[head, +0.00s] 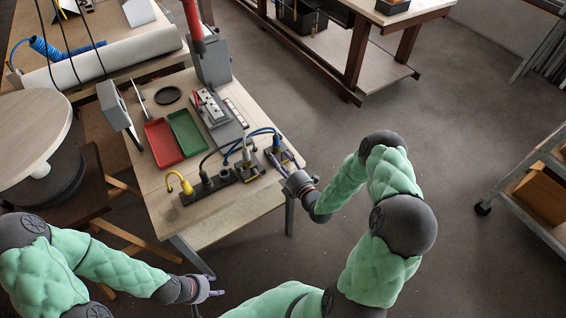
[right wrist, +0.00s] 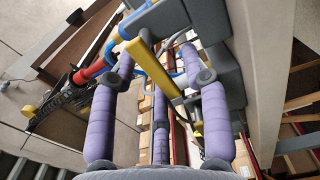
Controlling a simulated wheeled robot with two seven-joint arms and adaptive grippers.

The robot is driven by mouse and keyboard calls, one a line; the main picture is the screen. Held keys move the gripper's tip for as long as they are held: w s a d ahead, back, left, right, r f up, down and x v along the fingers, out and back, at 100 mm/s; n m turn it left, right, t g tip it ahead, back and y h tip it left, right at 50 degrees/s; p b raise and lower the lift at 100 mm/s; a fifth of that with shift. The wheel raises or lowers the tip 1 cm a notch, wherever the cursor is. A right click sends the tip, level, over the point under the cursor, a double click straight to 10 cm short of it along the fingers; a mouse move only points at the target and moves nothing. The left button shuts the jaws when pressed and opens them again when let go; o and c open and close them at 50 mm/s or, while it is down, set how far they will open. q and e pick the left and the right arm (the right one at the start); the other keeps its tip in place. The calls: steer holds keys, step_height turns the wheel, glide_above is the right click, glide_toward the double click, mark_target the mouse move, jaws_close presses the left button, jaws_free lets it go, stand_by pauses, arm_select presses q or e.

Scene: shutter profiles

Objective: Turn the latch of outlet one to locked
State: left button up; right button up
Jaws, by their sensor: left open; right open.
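A row of dark outlets (head: 222,180) with cables stands along the front of the wooden table. The outlet at its right end (head: 280,158) has a yellow-edged base and a blue cable. I cannot read which is outlet one. My right gripper (head: 287,165) is beside that right-end outlet. In the right wrist view my right gripper (right wrist: 167,72) is open, its purple fingers apart. A yellow bar, apparently a latch handle (right wrist: 150,66), shows between the fingers; contact cannot be told. My left gripper (head: 213,291) is open and empty, low in front of the table.
A red tray (head: 163,142) and a green tray (head: 187,133) lie behind the outlets. A grey device with a white panel (head: 213,108) stands beside them. A yellow hooked plug (head: 178,179) is at the row's left end. Open floor (head: 380,110) lies right of the table.

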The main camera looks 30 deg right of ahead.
steer(key=s, duration=1.2)
steer(key=shift+d, duration=0.45)
steer(key=a+f+m+g+y, duration=0.2)
steer(key=a+f+m+g, duration=0.7)
steer(key=a+f+m, duration=0.15)
steer(key=s+a+f+m+g, duration=0.4)
steer(key=s+a+m+g, duration=0.4)
steer(key=s+a+m, duration=0.2)
steer(key=s+m, duration=0.1)
steer(key=s, duration=0.1)
steer(key=shift+s+g, duration=0.3)
steer(key=shift+s, duration=0.05)
steer(key=shift+f, duration=0.1)
